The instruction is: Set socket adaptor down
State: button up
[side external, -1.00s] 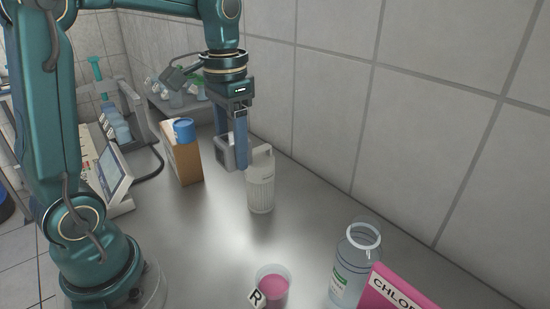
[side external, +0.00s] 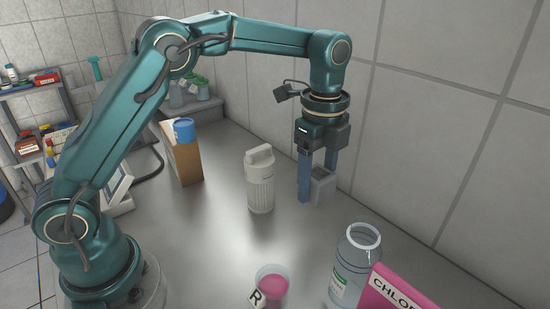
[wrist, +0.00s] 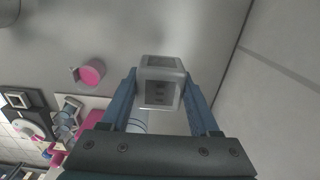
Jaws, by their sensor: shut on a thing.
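The socket adaptor, a small pale grey block with dark slotted faces, is held between the two blue fingers of my gripper (side external: 314,184). In the side view the adaptor (side external: 322,187) is low, near the back wall and right of the white canister. Whether its underside touches the bench cannot be told. In the wrist view the adaptor (wrist: 160,84) sits between the fingertips, with two faces showing. My gripper (wrist: 159,78) is shut on it from both sides.
A white canister (side external: 260,185) stands left of my gripper. A beaker of pink liquid (side external: 272,286), a clear bottle (side external: 352,268) and a pink box (side external: 398,292) are at the front. A brown box (side external: 184,160) stands at the back left. The grey bench (side external: 225,235) is clear between them.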

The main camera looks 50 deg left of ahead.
aim_at(312, 238)
jog(key=f, duration=1)
jog(key=shift+d+f, duration=0.25)
jog(key=shift+f, duration=0.15)
jog(key=o, duration=1.4)
